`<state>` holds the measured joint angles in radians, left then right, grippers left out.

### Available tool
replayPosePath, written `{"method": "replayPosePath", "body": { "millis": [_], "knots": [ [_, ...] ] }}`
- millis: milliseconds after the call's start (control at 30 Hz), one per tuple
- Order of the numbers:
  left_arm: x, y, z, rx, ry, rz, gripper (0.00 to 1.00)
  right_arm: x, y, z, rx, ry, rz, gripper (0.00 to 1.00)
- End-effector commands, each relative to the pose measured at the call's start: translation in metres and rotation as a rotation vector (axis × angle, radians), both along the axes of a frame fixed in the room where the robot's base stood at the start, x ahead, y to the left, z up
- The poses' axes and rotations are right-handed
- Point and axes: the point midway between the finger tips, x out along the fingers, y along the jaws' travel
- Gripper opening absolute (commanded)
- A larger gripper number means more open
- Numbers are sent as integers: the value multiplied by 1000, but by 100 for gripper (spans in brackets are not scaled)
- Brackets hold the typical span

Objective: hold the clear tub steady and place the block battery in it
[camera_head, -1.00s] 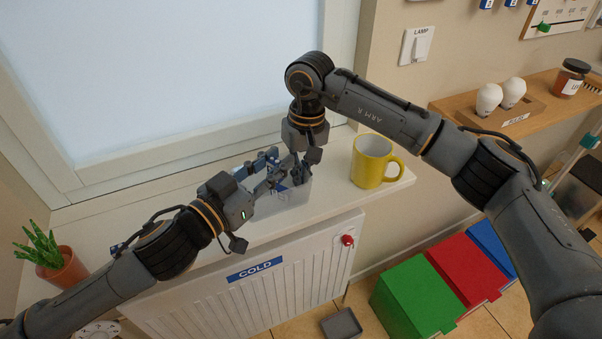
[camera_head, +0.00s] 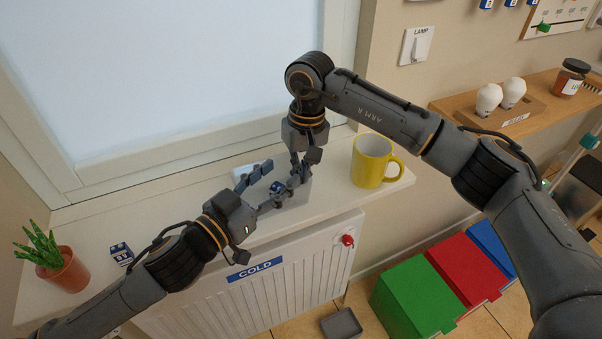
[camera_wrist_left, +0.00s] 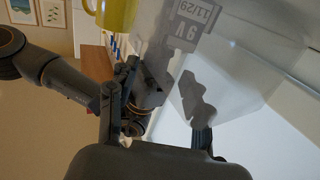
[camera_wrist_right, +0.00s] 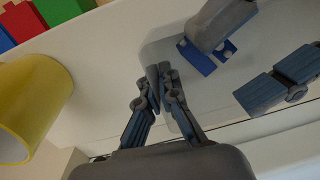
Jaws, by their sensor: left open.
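The clear tub (camera_head: 304,194) stands on the white sill, largely covered by my grippers in the head view. Its see-through wall fills much of the left wrist view (camera_wrist_left: 235,75). The block battery, marked 9 V and 11/29 (camera_wrist_left: 193,30), shows through that wall and appears to be inside the tub. A blue part of it shows in the right wrist view (camera_wrist_right: 198,60). My left gripper (camera_head: 278,182) is open, its fingers spread at the tub's near left side. My right gripper (camera_head: 300,172) points down at the tub, fingers closed together on its wall (camera_wrist_right: 158,84).
A yellow mug (camera_head: 371,163) stands close right of the tub. The window frame borders the back; a radiator (camera_head: 285,265) is below the front edge.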

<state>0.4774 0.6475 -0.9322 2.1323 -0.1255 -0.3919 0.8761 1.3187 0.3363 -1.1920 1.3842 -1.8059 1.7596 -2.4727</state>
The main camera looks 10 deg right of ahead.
Motion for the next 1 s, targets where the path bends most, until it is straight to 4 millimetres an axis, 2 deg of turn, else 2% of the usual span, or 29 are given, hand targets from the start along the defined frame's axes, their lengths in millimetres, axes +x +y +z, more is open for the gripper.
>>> {"method": "replayPosePath", "body": {
  "millis": [167, 400, 600, 800, 1000],
  "knots": [
    [-9, 11, -1, 1, 2, 2, 50, 0, 0, 0, 0, 0, 0, 0],
    [-46, 46, -2, 4, 6, 1, 50, 0, 0, 0, 0, 0, 0, 0],
    [-69, 70, -2, 1, 5, 1, 50, 0, 0, 0, 0, 0, 0, 0],
    [-81, 82, -1, 1, 2, 2, 50, 0, 0, 0, 0, 0, 0, 0],
    [-84, 85, 0, 0, -1, 0, 50, 0, 0, 0, 0, 0, 0, 0]
  ]
}}
